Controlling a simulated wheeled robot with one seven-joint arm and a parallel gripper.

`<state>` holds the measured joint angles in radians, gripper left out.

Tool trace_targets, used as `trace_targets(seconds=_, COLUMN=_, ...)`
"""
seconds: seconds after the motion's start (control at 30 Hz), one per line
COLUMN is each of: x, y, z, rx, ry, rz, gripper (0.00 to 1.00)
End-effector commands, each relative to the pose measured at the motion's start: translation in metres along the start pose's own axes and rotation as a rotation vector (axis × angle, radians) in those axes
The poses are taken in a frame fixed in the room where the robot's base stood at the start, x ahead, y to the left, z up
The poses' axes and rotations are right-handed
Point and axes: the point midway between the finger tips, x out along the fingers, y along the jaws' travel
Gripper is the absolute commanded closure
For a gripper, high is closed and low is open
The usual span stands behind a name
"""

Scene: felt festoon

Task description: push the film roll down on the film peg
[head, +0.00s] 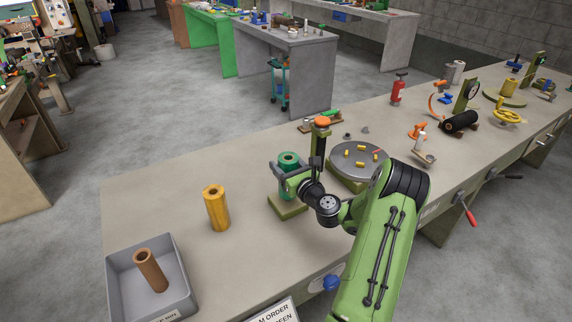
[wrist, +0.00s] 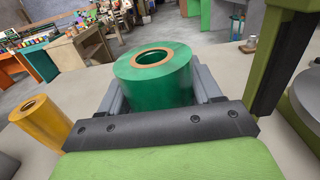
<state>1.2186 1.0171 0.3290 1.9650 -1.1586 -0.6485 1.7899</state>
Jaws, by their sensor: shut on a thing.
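The film roll is a green cylinder (head: 289,160) with a brown core. It stands upright over a small olive base (head: 287,207) on the bench. In the wrist view the roll (wrist: 152,80) fills the middle, its core hole open at the top. My gripper (head: 284,178) is shut on the roll, with grey fingers (wrist: 157,92) on either side of it. The film peg is hidden by the roll and gripper, so I cannot tell how far down the roll sits.
An olive post (head: 319,148) with an orange top stands close to the gripper's right. Beyond it is a grey turntable (head: 345,157). A yellow roll (head: 216,207) stands to the left. A grey tray (head: 182,268) holds a brown tube (head: 150,270). The bench between is clear.

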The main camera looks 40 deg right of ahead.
Motion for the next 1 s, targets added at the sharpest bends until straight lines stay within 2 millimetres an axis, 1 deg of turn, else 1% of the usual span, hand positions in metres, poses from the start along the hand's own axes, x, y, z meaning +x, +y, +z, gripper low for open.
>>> trace_targets(seconds=0.9, x=0.000, y=0.000, z=-0.028, rx=0.001, ry=-0.001, rz=0.000, gripper=0.75)
trace_targets(seconds=0.93, x=0.000, y=0.000, z=-0.028, rx=0.000, ry=-0.001, rz=0.000, gripper=0.33)
trace_targets(seconds=1.0, x=0.000, y=0.000, z=-0.027, rx=0.000, ry=-0.001, rz=0.000, gripper=0.23)
